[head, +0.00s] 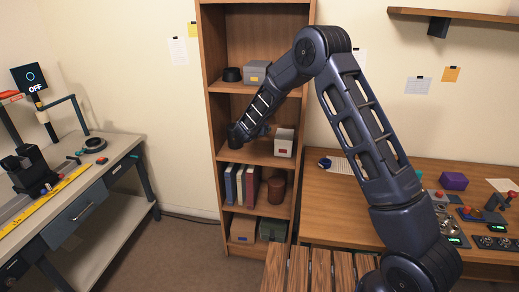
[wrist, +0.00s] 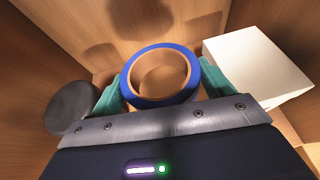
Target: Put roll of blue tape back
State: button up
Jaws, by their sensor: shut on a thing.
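The roll of blue tape (wrist: 160,101), blue outside with a tan core, is between the teal fingers of my gripper (wrist: 161,85) in the wrist view. The fingers are shut on its two sides. In the head view my gripper (head: 256,129) reaches into the middle shelf of the wooden bookcase (head: 213,120), and the tape cannot be made out behind it. I cannot tell whether the tape touches the shelf board.
A dark round object (wrist: 70,107) is left of the tape, and a white box (wrist: 258,70) is close on its right; the box also shows in the head view (head: 284,142). Wooden side walls and the back panel enclose the space. Books (head: 241,185) stand one shelf below.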

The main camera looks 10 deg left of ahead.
aim_at(259, 149)
jog(key=shift+m+h, duration=0.4)
jog(key=shift+h, duration=0.1)
jog(key=f, duration=0.3)
jog(key=w+f, duration=0.1)
jog(key=f, duration=0.6)
jog(key=shift+w+a+f, duration=0.3)
jog(key=o, duration=1)
jog(key=shift+f, duration=0.1)
jog(key=shift+c, duration=0.2)
jog(key=shift+s+r, duration=0.1)
jog(key=shift+r, duration=0.1)
jog(key=v, duration=1.1)
jog(key=shift+s+a+r, duration=0.1)
jog(key=shift+s+r, duration=0.05)
jog(key=shift+s, duration=0.2)
